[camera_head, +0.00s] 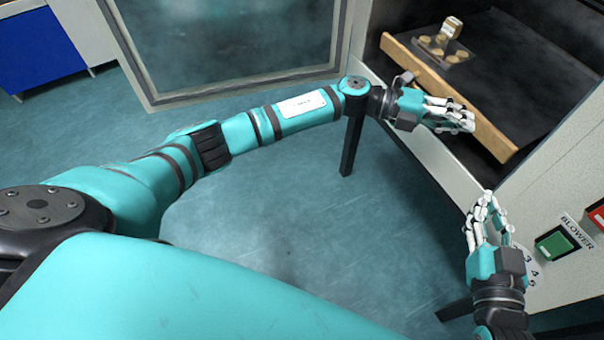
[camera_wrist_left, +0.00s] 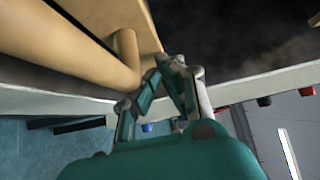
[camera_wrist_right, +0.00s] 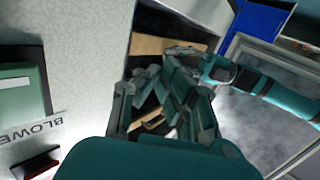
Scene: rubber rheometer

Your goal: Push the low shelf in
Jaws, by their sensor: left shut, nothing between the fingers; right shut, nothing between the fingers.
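The wooden shelf (camera_head: 493,139) sits in the dark chamber of the cabinet, its light front board facing my arms. In the left wrist view the board and a rounded bar (camera_wrist_left: 125,58) are close to the fingers (camera_wrist_left: 175,65). My right gripper (camera_head: 483,203) is shut and empty, lower right, beside the cabinet's side panel.
A green BLOWER switch (camera_head: 556,245) and a red one (camera_head: 598,214) are on the panel right of my right gripper. A large glass door (camera_head: 230,45) stands open at the upper left. A blue cabinet (camera_head: 38,50) is far left. The floor between my arms is clear.

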